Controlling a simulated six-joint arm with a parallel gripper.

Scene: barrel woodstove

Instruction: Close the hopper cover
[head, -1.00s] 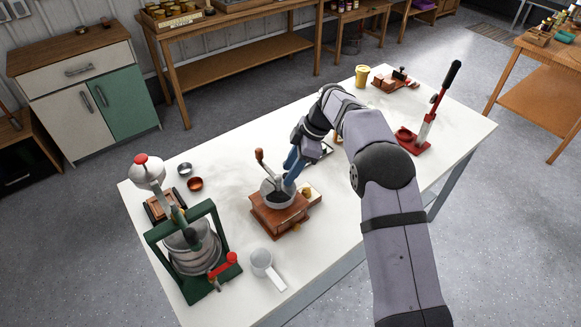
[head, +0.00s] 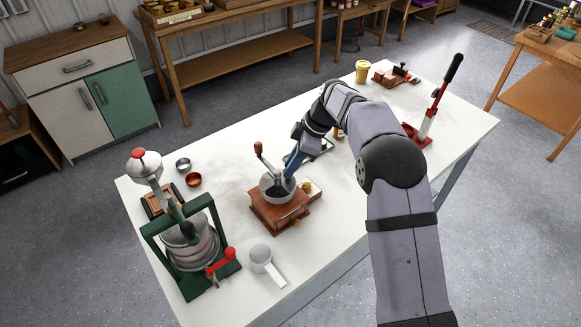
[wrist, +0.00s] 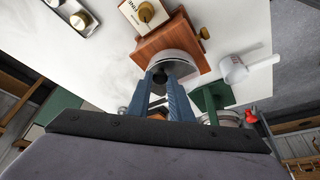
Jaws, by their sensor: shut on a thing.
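The wooden grinder (head: 278,212) stands near the middle of the white table, with a grey round metal hopper (head: 268,195) and a crank on top. It also shows in the wrist view, with its wooden box (wrist: 176,36) and hopper (wrist: 182,60). My gripper (head: 289,173) has its blue fingers at the right side of the hopper. In the wrist view my gripper (wrist: 168,82) is shut on a small dark part at the hopper, apparently the hopper cover (wrist: 160,76). The hopper's inside looks dark and open in the head view. The fingers hide part of the cover.
A green-framed press (head: 190,245) stands at left, with a white scoop (head: 262,260) in front of the grinder.

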